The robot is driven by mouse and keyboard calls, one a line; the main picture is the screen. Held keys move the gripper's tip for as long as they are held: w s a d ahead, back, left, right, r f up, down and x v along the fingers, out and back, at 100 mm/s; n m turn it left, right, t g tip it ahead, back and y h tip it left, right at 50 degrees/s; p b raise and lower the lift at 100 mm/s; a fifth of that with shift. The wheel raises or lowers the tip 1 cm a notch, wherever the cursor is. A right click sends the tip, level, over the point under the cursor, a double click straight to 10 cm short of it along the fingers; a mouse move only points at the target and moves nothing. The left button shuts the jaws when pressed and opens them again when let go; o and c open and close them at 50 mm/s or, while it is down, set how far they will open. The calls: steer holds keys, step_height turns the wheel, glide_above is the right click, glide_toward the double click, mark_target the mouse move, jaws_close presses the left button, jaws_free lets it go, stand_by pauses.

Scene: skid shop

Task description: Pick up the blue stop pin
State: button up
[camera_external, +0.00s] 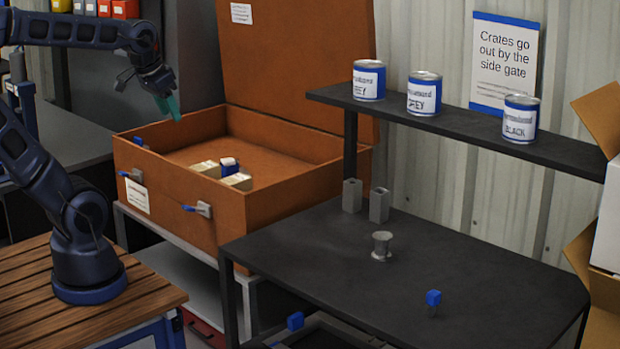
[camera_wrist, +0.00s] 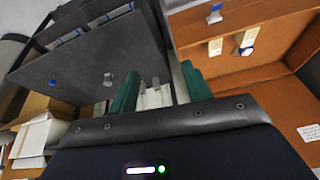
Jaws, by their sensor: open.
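A blue-topped pin (camera_external: 433,298) with a short grey lower part stands upright near the front right of the dark table (camera_external: 330,265). In the wrist view a small blue thing (camera_wrist: 53,82) on the dark surface looks like the same pin. My gripper (camera_external: 170,104) has green fingers and hangs high over the left part of the orange crate, far from the pin. In the wrist view my gripper (camera_wrist: 159,70) is open, with nothing held between its fingers.
The open orange crate (camera_external: 165,212) holds pale blocks (camera_external: 236,181) and a blue-and-white piece (camera_external: 229,165). Grey blocks (camera_external: 379,205) and a grey flanged piece (camera_external: 382,246) stand on the table. A shelf (camera_external: 460,125) with cans overhangs its back. Another blue piece (camera_external: 295,320) sits lower down.

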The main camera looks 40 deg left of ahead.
steer(key=w+d+f+m+g+h, duration=0.15)
steer(key=w+d+m, duration=0.35)
steer(key=w+d, duration=0.7)
steer(key=w+d+f+m+h, duration=0.1)
steer(key=w+d+f+m, duration=0.3)
steer(key=w+d, duration=0.8)
steer(key=m+g+h, duration=0.2)
steer(key=m+g, duration=0.1)
steer(key=m, duration=0.6)
glide_toward(434, 292)
steer(key=d+f, duration=0.1)
steer(key=f, duration=0.1)
steer(key=x, duration=0.5)
steer(key=shift+w+d, duration=0.1)
steer(key=shift+w, duration=0.25)
steer(key=shift+s+x, duration=0.2)
steer(key=shift+x, duration=1.05)
steer(key=shift+s+x, duration=0.2)
steer(key=shift+x, duration=1)
steer(key=shift+f, duration=0.1)
steer(key=c, duration=1.1)
steer(key=shift+o, duration=0.2)
